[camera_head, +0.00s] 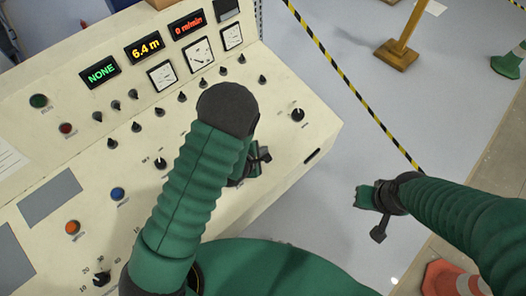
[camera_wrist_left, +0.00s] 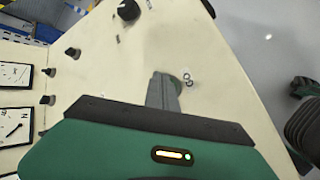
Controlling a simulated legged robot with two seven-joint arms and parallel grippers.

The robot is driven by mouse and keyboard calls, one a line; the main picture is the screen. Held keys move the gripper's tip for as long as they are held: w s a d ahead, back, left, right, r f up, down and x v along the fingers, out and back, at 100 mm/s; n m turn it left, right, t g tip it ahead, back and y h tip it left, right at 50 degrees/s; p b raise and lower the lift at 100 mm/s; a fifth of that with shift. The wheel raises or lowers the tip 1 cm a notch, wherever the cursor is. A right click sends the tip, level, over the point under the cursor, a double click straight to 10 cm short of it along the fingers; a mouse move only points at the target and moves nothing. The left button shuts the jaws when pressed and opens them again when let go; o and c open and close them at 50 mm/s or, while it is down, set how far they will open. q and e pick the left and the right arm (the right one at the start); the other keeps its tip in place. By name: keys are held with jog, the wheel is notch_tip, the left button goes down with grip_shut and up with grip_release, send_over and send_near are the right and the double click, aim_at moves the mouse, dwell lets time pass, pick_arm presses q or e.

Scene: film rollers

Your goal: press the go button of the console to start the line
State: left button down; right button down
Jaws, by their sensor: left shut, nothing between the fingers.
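The cream console (camera_head: 215,150) slopes across the left of the head view. My left gripper (camera_head: 250,170) is over its right part, shut and empty. In the head view my left arm and gripper hide that place. My right gripper (camera_head: 374,205) hangs over the floor, right of the console; its jaw state is unclear.
Dark knobs surround the left gripper, one black knob (camera_head: 297,115) close to its right. Green (camera_head: 39,100), red (camera_head: 67,128), blue (camera_head: 117,194) and orange (camera_head: 72,227) buttons lie further left. Displays and dials line the back.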

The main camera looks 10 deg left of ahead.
pick_arm(q)
jog(key=shift+a+f+b, duration=0.1)
jog(key=shift+f+b, duration=0.2)
jog(key=shift+f, duration=0.15)
dwell(0.5)
jog(key=shift+r+p, duration=0.8)
jog(key=shift+r, duration=0.1)
jog(key=shift+s, duration=0.1)
jog(key=r+p, duration=0.2)
jog(key=r, duration=0.1)
jog(key=d+r+p, duration=0.1)
jog(key=r, duration=0.1)
jog(key=shift+s+p, duration=0.3)
jog(key=shift+p, duration=0.1)
jog(key=shift+f, duration=0.1)
